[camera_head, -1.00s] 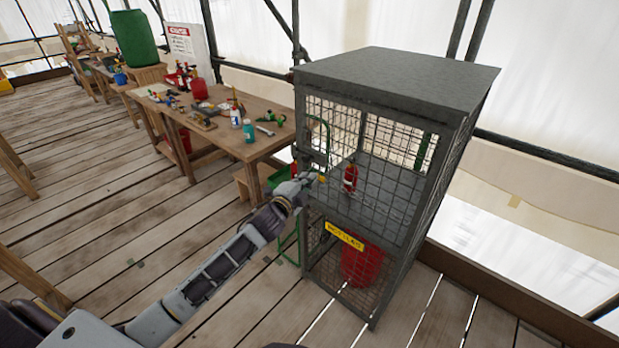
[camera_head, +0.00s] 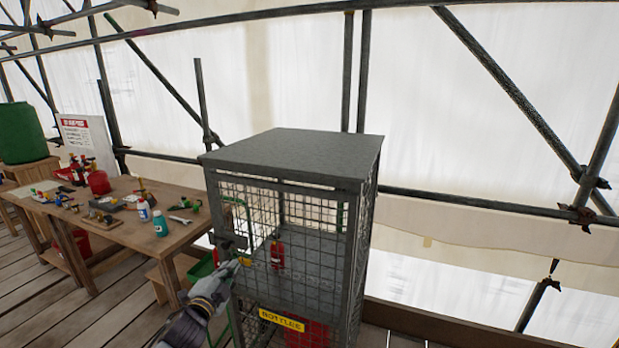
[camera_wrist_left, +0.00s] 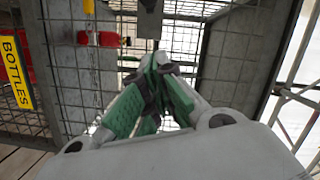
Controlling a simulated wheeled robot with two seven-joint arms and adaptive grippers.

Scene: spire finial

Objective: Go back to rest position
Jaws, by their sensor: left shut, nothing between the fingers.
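My left gripper (camera_head: 232,268) is shut and empty, at the latch side of the grey wire-mesh cage (camera_head: 292,155). In the left wrist view the gripper (camera_wrist_left: 158,62) has its green-padded fingers together in front of the mesh and a dark metal latch piece. I cannot tell whether the fingertips touch the cage. A small red bottle (camera_head: 277,254) stands on the shelf inside the cage. The yellow sign (camera_head: 282,321) is on the cage's front, and it also shows in the left wrist view (camera_wrist_left: 15,72). My right gripper is out of view.
A wooden workbench (camera_head: 120,222) with bottles and tools stands to the left of the cage. A green drum (camera_head: 20,133) stands at the far left. Scaffold poles (camera_head: 515,90) and pale sheeting are behind. Plank floor (camera_head: 115,315) is open in front of the bench.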

